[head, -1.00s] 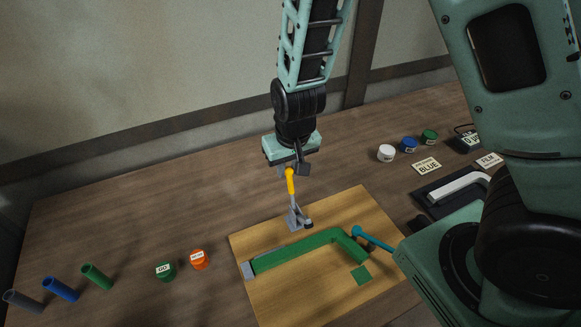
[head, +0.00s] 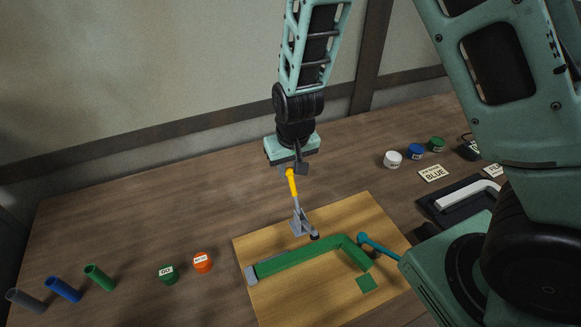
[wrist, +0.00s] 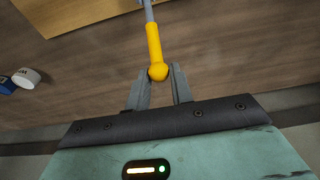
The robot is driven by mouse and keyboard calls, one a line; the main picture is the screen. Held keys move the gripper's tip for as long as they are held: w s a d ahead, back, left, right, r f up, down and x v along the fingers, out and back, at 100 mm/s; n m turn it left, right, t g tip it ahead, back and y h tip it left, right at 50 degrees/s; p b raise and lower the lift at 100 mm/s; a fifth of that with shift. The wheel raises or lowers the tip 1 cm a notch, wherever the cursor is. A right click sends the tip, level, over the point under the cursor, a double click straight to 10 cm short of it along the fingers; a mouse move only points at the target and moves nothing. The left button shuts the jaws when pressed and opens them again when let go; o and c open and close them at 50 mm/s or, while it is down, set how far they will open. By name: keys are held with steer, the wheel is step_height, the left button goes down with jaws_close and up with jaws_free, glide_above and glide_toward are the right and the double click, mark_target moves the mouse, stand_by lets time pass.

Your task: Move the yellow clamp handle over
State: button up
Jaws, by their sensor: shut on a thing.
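The yellow clamp handle (head: 291,184) stands up from a grey metal clamp (head: 300,224) on the wooden board, leaning slightly to the left in the head view. The clamp's black-tipped end is down near the green frame piece (head: 305,254). My gripper (head: 294,170) is above the clamp, shut on the top of the handle. In the wrist view the handle's rounded yellow end (wrist: 157,65) lies between the fingertips of my gripper (wrist: 161,80). Their contact with it is partly hidden in the head view.
The wooden board (head: 270,301) has a teal-handled part (head: 378,243) at its right. Green (head: 168,274) and orange (head: 202,262) pots and several tubes stand left. White (head: 393,159), blue and green pots and a dark tray holding a white bent piece are right.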

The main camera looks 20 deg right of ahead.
steer(key=shift+w, duration=0.1)
steer(key=shift+w+f+b, duration=0.65)
steer(key=shift+w+f, duration=0.45)
steer(key=shift+w, duration=0.05)
steer(key=shift+w+f+b, duration=0.45)
steer(key=shift+f, duration=0.25)
steer(key=shift+w+f+b, duration=0.4)
steer(key=shift+w+f, duration=0.05)
steer(key=shift+f, duration=0.2)
steer(key=shift+f, duration=0.15)
